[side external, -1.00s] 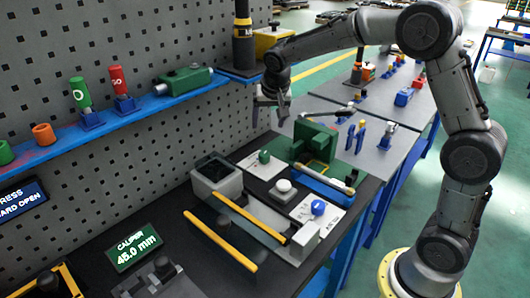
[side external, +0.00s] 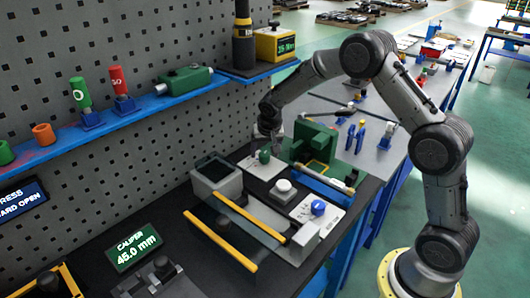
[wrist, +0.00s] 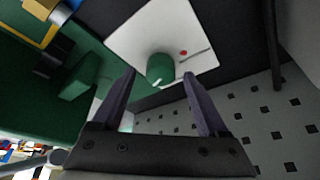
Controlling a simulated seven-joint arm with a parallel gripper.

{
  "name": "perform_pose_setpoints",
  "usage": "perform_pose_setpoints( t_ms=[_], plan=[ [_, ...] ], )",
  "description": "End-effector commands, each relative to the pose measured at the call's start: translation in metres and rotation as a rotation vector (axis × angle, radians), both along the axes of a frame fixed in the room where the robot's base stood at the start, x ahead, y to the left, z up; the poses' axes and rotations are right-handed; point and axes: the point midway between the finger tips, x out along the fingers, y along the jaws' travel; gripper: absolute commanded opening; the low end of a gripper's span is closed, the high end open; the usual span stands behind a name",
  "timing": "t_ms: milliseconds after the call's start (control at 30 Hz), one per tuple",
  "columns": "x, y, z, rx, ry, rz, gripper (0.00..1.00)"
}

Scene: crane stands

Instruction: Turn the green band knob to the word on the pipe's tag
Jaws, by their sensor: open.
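The green band knob (side external: 264,156) sits on a white plate (side external: 252,165) on the dark bench, left of the green machine. In the wrist view the green knob (wrist: 160,68) has a pale pointer mark, and a red dot and a thin line show on the white plate (wrist: 128,38) beside it. My gripper (side external: 266,147) is just above and beside the knob. In the wrist view my gripper (wrist: 158,85) is open, with the knob beyond the fingertips and nothing between them. The pipe's tag and its word cannot be made out.
The green machine (side external: 312,145) stands close to the right of the knob. A grey open box (side external: 216,180) is to its left, and a white round button (side external: 284,187) and a blue knob (side external: 318,208) are in front. The perforated wall (side external: 110,160) rises behind.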

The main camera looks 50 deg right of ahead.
Motion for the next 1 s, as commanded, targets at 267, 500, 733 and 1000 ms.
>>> perform_pose_setpoints(
  t_ms=[267,500,733,1000],
  plan=[
    [0.0021,-0.0015,-0.0056,0.0,-0.001,0.001,0.77],
    [0.0019,-0.0013,-0.0054,0.0,0.0,0.001,0.53],
    [0.0018,-0.0012,-0.0053,0.0,0.0,0.001,0.12],
    [0.0016,-0.0013,-0.0051,0.0,0.0,0.006,0.0]
  ],
)
